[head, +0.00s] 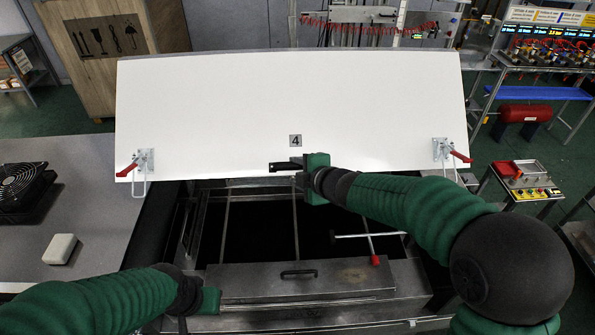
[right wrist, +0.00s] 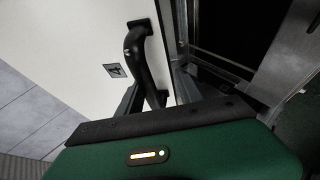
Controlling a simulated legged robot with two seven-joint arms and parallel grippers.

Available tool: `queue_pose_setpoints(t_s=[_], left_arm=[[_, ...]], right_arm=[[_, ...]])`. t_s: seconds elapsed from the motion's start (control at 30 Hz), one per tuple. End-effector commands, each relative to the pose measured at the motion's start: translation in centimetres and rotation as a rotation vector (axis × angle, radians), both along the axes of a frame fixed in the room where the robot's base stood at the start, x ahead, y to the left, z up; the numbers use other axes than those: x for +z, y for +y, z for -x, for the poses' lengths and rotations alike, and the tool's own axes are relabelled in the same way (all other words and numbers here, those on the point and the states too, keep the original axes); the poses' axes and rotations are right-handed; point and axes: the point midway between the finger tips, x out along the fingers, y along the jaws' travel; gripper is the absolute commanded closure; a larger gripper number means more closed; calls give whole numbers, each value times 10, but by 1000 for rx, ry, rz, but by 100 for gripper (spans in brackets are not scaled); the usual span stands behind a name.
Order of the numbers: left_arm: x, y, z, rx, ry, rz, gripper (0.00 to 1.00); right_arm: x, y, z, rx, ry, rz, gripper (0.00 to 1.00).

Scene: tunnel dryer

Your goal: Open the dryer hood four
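The white dryer hood four (head: 220,110), with a "4" label, stands raised and tilted above the dark dryer opening (head: 265,225). Its black handle (head: 285,166) is at the lower edge, left of my right gripper (head: 296,168). In the right wrist view the handle (right wrist: 135,48) runs down between the two fingers of my right gripper (right wrist: 158,95); a light gap shows beside it, so the fingers look open around it. My left gripper (head: 212,300) is low at left, near the front metal cover, apart from the hood; its fingers are not clear.
Red-handled clamps (head: 137,166) sit at both lower hood corners. A metal cover (head: 300,283) with a handle lies in front, and a red-tipped rod (head: 372,245) crosses the opening. A grey table (head: 90,205) with a fan and white block is at left.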

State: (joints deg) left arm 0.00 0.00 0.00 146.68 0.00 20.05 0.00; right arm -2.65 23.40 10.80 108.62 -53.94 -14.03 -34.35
Motion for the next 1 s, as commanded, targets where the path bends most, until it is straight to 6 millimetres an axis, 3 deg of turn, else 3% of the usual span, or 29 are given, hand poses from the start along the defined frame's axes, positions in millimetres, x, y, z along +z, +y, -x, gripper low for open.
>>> queue_pose_setpoints(t_s=[0.37, 0.53, 1.0], left_arm=[[0, 0, 0, 0, 0, 0, 100], [1, 0, 0, 0, 0, 0, 100], [33, 0, 0, 0, 0, 0, 100]], right_arm=[[-2, 0, 1, 1, 3, 2, 64], [8, -7, 10, -1, 1, 1, 64], [78, -58, 106, -1, 0, 4, 64]])
